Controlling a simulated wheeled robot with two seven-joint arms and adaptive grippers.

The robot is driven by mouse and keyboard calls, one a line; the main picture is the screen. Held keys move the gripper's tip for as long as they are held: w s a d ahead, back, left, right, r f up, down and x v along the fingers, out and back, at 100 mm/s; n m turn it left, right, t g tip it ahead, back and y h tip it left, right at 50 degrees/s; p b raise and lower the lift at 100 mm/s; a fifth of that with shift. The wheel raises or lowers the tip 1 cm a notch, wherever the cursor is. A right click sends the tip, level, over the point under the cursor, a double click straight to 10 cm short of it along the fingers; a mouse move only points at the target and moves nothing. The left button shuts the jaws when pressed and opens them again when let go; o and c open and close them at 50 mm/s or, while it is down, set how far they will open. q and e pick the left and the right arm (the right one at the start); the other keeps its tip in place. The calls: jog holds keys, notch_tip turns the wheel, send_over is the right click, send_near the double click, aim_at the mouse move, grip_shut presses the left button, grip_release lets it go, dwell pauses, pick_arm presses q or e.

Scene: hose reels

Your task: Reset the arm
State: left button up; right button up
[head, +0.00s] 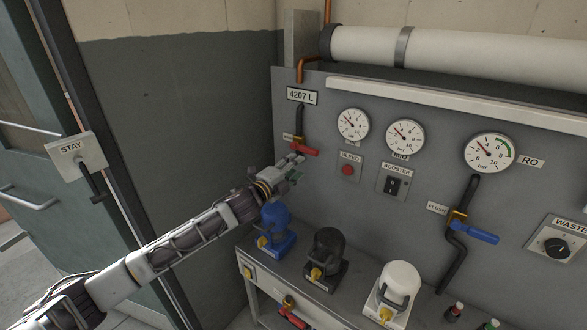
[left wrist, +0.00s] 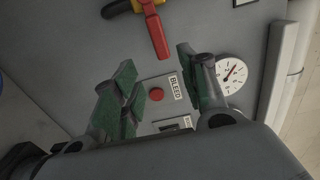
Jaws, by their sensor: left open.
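My left gripper (head: 292,168) is at the end of my left arm, which reaches in from the lower left to the grey panel (head: 430,95). Its fingers are spread open with nothing between them, and green pads show in the left wrist view (left wrist: 160,95). The gripper is just below and left of a red-handled valve (head: 304,151); the red lever also shows in the left wrist view (left wrist: 156,32), beyond the fingers. The red bleed button (left wrist: 156,94) appears between the fingers in that view, apart from them. My right gripper is not in view.
A blue-handled valve (head: 476,234) and gauges (head: 489,152) are further right. A STAY lever plate (head: 76,157) is by the door at left.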

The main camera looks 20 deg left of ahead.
pick_arm(q)
jog(key=s+d+f+n+g+y, duration=0.2)
jog(key=s+f+n+g+y, duration=0.3)
jog(key=s+f+n, duration=0.8)
jog(key=s+a+f+n+g, duration=0.25)
jog(key=s+f, duration=0.25)
jog(key=s, duration=0.3)
jog(key=s+a+f+n+g+y, duration=0.1)
jog(key=s+f+n+g, duration=0.15)
jog(key=s+f, duration=0.4)
jog(key=s+a+f+n+g, duration=0.1)
jog(key=s+f+n+g, duration=0.2)
jog(key=s, duration=0.7)
notch_tip(320, 180, down, 32)
jog(key=s+m+g, duration=0.1)
jog(key=s+g, duration=0.1)
jog(key=s, duration=0.1)
jog(key=s+a+f, duration=0.2)
jog(key=s+f, duration=0.8)
jog(key=s, duration=0.1)
jog(key=s+a+f+g, duration=0.1)
jog(key=s+a+f, duration=0.1)
jog(key=s+f, duration=0.8)
jog(key=shift+s+a, duration=0.2)
jog(key=shift+s, duration=0.45)
